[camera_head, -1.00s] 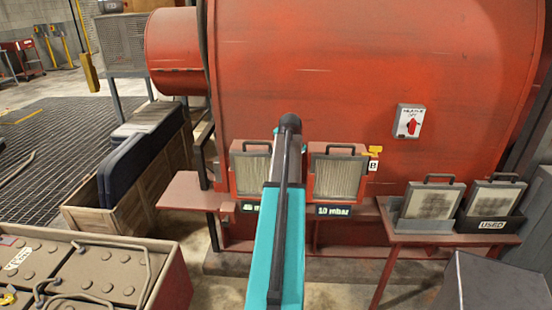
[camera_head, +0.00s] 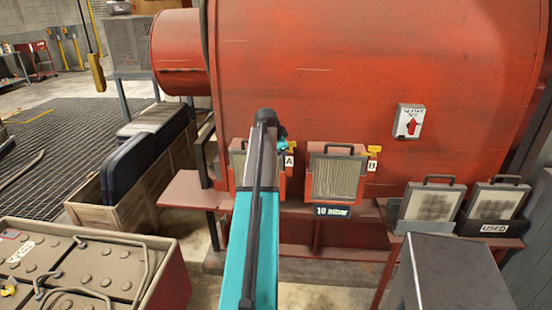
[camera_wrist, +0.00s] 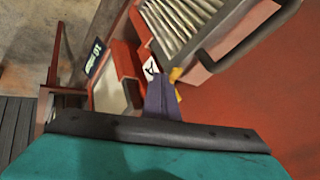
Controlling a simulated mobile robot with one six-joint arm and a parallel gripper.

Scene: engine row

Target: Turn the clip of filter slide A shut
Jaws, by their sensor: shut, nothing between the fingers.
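Filter slide A (camera_wrist: 180,24) has a pleated face and a dark handle, and fills the top of the wrist view. In the head view my arm hides most of it, but its white A tag (camera_head: 289,161) shows; the tag is also in the wrist view (camera_wrist: 151,69). A yellow clip (camera_wrist: 175,75) shows beside the tag, partly hidden by my gripper (camera_wrist: 162,98). My gripper is shut and empty, its fingertips right at the clip; I cannot tell whether they touch. In the head view my gripper (camera_head: 281,143) is mostly behind my arm. The clip's angle is unclear.
Filter slide B (camera_head: 338,177) stands to the right, with its own yellow clip (camera_head: 374,149) and B tag (camera_head: 371,166). Used filters (camera_head: 495,202) stand at right. A wooden crate (camera_head: 95,214) is at left.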

